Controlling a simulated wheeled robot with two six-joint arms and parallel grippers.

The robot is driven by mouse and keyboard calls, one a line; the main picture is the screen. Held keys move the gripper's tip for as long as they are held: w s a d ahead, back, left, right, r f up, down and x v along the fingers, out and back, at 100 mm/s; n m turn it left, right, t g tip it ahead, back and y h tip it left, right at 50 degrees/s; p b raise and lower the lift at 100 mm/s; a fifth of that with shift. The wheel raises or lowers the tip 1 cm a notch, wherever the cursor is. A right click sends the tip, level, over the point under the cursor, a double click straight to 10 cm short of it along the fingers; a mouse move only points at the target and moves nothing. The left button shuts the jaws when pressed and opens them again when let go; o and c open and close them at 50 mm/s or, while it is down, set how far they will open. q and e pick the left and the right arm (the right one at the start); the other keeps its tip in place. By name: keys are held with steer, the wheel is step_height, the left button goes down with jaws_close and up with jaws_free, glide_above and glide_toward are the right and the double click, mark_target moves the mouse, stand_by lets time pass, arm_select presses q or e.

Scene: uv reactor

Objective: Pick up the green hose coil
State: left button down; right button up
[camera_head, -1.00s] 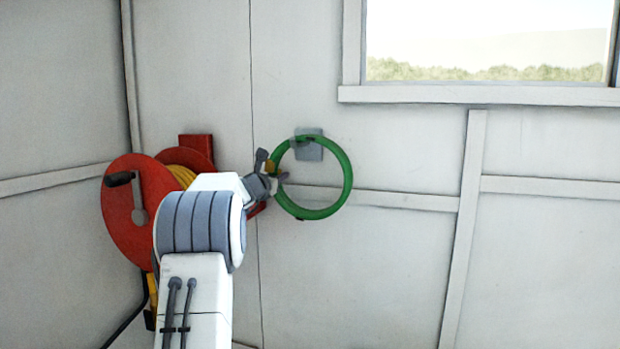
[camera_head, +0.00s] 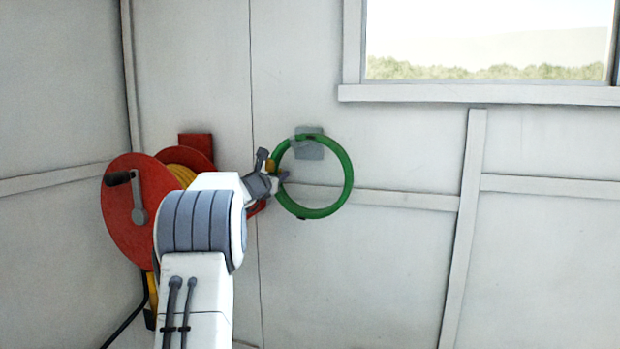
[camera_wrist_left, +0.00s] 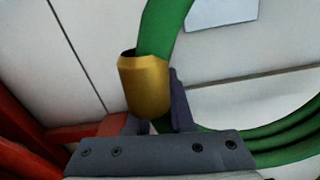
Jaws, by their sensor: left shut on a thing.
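The green hose coil (camera_head: 347,178) hangs as a ring in front of the white wall, at the grey wall bracket (camera_head: 308,149). My left gripper (camera_head: 279,176) is at the coil's left side, shut on it near its brass end fitting. In the left wrist view the brass fitting (camera_wrist_left: 146,87) sits between the fingers of my left gripper (camera_wrist_left: 155,112), with the green hose (camera_wrist_left: 163,28) rising from it. More strands of the coil show at the lower right there. Whether the coil still touches the bracket I cannot tell. My right gripper is not in view.
A red hose reel (camera_head: 125,215) with yellow hose is mounted at the left, close behind my left arm. It also seems to show as red parts in the left wrist view (camera_wrist_left: 30,125). A window (camera_head: 488,42) is at the upper right. The wall on the right is bare.

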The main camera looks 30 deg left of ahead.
arm_select(q)
steer(key=shift+r, duration=0.15)
steer(key=shift+r, duration=0.1)
stand_by(0.3)
steer(key=shift+s+r+b, duration=0.2)
steer(key=shift+r+b, duration=0.05)
steer(key=shift+b, duration=0.2)
step_height(320, 180, up, 7)
steer(key=shift+f+p, duration=0.1)
steer(key=shift+p, duration=0.95)
steer(key=f+b+v, duration=0.1)
steer(key=b+v, duration=0.4)
steer(key=v, duration=0.2)
steer(key=b, duration=0.5)
glide_toward(278, 148)
steer(key=shift+s+a+f, duration=0.2)
steer(key=shift+s+a, duration=0.1)
steer(key=shift+s, duration=0.35)
steer(key=shift+s+a+f, duration=0.2)
steer(key=shift+s+a, duration=0.05)
steer(key=shift+s, duration=0.4)
steer(key=shift+s+a+f, duration=0.25)
steer(key=shift+s+a, duration=0.05)
steer(key=shift+s, duration=0.3)
